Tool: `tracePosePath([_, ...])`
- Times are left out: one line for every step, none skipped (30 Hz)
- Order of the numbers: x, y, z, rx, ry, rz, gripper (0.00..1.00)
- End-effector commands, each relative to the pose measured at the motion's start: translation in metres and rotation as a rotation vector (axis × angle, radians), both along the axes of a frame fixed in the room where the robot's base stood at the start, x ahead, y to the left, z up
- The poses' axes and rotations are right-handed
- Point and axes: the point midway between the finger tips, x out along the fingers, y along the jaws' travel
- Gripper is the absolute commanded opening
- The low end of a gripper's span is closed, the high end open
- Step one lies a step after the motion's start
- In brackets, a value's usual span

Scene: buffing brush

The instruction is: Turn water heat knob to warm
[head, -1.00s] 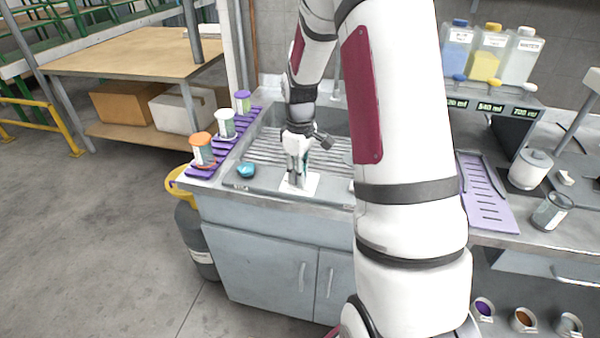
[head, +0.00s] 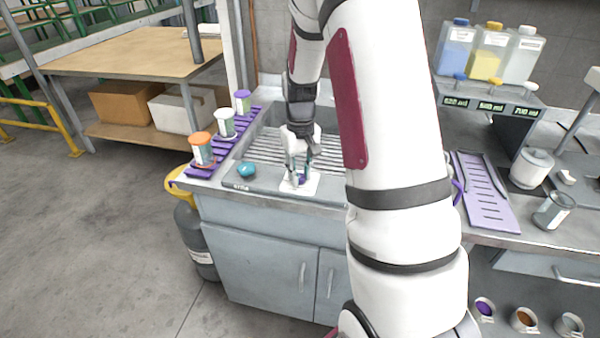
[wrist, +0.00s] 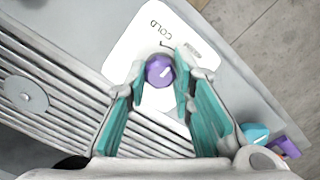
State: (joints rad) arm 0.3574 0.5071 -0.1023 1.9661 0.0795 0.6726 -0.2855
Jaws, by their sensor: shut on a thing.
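The water heat knob (wrist: 160,70) is small, round and purple with a white mark, and sits on a white plate (wrist: 125,45). The plate reads COLD at one side in the wrist view, with a curved arrow and a grey patch near it. The white mark is on the knob's right side in that view, away from the word COLD. My gripper (wrist: 163,68) has its teal-padded fingers on either side of the knob, shut on it. In the head view the gripper (head: 298,178) reaches down onto the white plate (head: 313,185) at the sink's front edge.
A teal round object (head: 246,170) sits left of the plate on the sink edge. Several jars stand on purple racks at the sink's left, including an orange-lidded one (head: 202,150). The ribbed basin (head: 262,146) lies behind. My arm hides the counter's middle.

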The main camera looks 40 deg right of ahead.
Motion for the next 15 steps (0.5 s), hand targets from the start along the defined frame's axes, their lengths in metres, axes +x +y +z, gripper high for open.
tracePosePath([0.0005,0.0008,-0.0002,0.000,0.000,-0.040,0.00])
tracePosePath([0.0004,0.0006,-0.0002,0.000,0.000,-0.066,0.00])
tracePosePath([0.0005,0.0008,-0.0002,0.000,0.000,-0.099,0.00])
tracePosePath([0.0006,0.0011,-0.0002,0.000,0.000,-0.122,0.00])
tracePosePath([0.0006,0.0012,-0.0002,0.000,0.000,-0.145,0.00])
tracePosePath([0.0005,0.0009,-0.0001,0.000,0.000,-0.176,0.00])
tracePosePath([0.0005,0.0007,-0.0001,0.000,0.000,-0.197,0.00])
tracePosePath([0.0004,0.0006,-0.0001,0.000,0.000,-0.216,0.00])
tracePosePath([0.0005,0.0008,-0.0001,0.000,0.000,-0.241,0.00])
tracePosePath([0.0005,0.0009,-0.0001,0.000,0.000,-0.257,0.00])
tracePosePath([0.0006,0.0010,-0.0001,0.000,0.000,-0.274,0.00])
tracePosePath([0.0006,0.0009,0.0000,0.000,-0.001,-0.293,0.00])
tracePosePath([0.0006,0.0009,0.0000,0.000,-0.001,-0.308,0.00])
tracePosePath([0.0006,0.0008,0.0000,0.000,-0.001,-0.321,0.00])
tracePosePath([0.0006,0.0007,0.0000,0.001,-0.001,-0.336,0.00])
